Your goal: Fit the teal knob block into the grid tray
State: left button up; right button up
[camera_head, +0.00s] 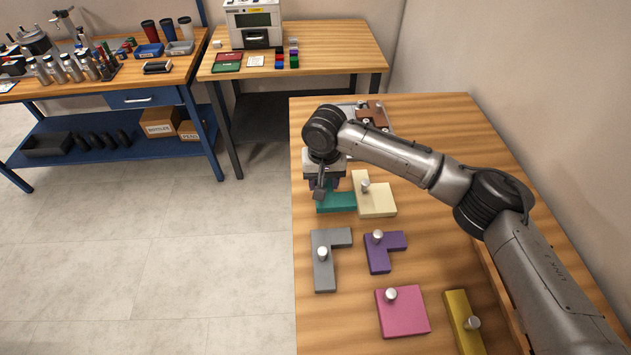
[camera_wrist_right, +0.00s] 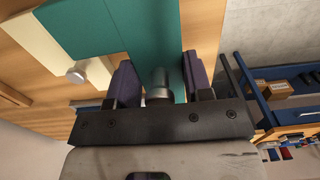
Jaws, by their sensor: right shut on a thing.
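The teal knob block (camera_head: 336,203) lies at the left edge of the near wooden table, beside the cream block. It also fills the top of the right wrist view (camera_wrist_right: 90,25). My right gripper (camera_head: 323,190) points down over it and is shut on its metal knob; the knob shows between the fingers (camera_wrist_right: 160,84). I cannot tell whether the block is clear of the table. A pale tray (camera_head: 347,106) with a brown piece (camera_head: 371,111) in it, likely the grid tray, shows at the far end of the table, partly hidden behind my right arm. My left gripper is not in view.
The cream block (camera_head: 376,201) sits close by on the right of the teal block. Grey (camera_head: 322,272), purple (camera_head: 380,256), pink (camera_head: 402,312) and yellow (camera_head: 461,325) knob blocks lie nearer. The table's left edge is close. Other benches stand at the back left.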

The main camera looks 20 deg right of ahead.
jog(key=s+d+r+p, duration=0.2)
jog(key=s+d+r, duration=0.3)
jog(key=s+d, duration=0.1)
notch_tip(320, 180, up, 9)
jog(key=s+p, duration=0.1)
jog(key=p, duration=1.1)
jog(key=shift+d+f, duration=0.15)
jog(key=shift+d, duration=0.25)
